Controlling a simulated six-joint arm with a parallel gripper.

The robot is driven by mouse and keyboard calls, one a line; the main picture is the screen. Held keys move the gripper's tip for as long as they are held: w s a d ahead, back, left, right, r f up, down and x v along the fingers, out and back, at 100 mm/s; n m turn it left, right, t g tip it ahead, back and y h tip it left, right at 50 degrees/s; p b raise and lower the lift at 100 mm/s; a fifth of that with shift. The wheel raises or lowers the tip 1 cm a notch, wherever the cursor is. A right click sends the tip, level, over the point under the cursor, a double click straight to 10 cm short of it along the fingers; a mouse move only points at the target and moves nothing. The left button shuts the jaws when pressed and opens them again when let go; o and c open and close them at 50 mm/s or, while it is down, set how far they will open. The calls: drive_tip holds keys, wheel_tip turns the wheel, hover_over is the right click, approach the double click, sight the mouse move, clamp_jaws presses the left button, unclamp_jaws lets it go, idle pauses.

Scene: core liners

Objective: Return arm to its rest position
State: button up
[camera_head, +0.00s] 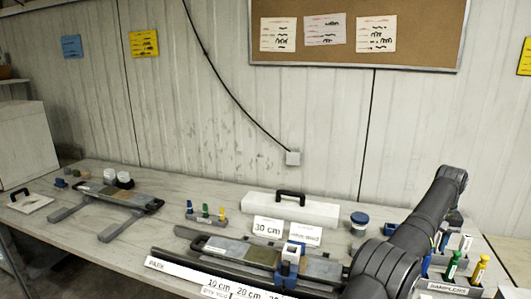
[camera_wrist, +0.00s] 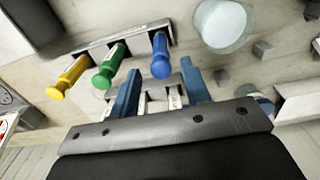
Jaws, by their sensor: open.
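My arm (camera_head: 415,225) reaches up from the front right of the bench and bends down at its far end, above the samplers area. My gripper (camera_wrist: 162,78) shows in the wrist view as two blue fingers spread apart. I see nothing clamped between them; white and grey parts of a rack show in the gap below. In the head view the gripper is largely hidden behind my arm and cannot be made out clearly.
Yellow (camera_wrist: 67,77), green (camera_wrist: 110,67) and blue (camera_wrist: 161,55) handled tools stand in a rack close to the fingers. A pale round cup (camera_wrist: 222,24) is near. The samplers rack (camera_head: 447,288), a core tray (camera_head: 262,256) and a white box (camera_head: 290,207) occupy the bench.

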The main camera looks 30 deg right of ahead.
drive_tip(key=shift+r, duration=0.5)
wheel_tip(320, 180, down, 7)
drive_tip(key=shift+f, duration=0.1)
drive_tip(key=shift+r, duration=0.25)
drive_tip(key=r, duration=0.4)
drive_tip(key=shift+s, duration=0.4)
drive_tip(key=s+a+r, duration=0.3)
drive_tip(key=s+r, duration=0.3)
drive_tip(key=s, duration=0.5)
drive_tip(key=w+a+n, duration=0.1)
drive_tip(key=w+a, duration=0.5)
drive_tip(key=w, duration=0.7)
drive_tip(key=w+a+n, duration=0.1)
drive_tip(key=w+a, duration=0.6)
drive_tip(key=w, duration=0.6)
drive_tip(key=w+a+n, duration=0.2)
drive_tip(key=w+a, duration=0.4)
drive_tip(key=w, duration=0.6)
drive_tip(key=w+a+n, duration=0.1)
drive_tip(key=w+a, duration=0.4)
drive_tip(key=a, duration=0.7)
drive_tip(key=w+a+f+n, duration=0.1)
drive_tip(key=w+a, duration=0.5)
drive_tip(key=a, duration=0.7)
drive_tip(key=w+a+f, duration=0.1)
drive_tip(key=w+a, duration=0.5)
drive_tip(key=a, duration=0.6)
drive_tip(key=shift+a+f+n, duration=0.15)
drive_tip(key=shift+a+n, duration=0.15)
drive_tip(key=shift+n, duration=0.1)
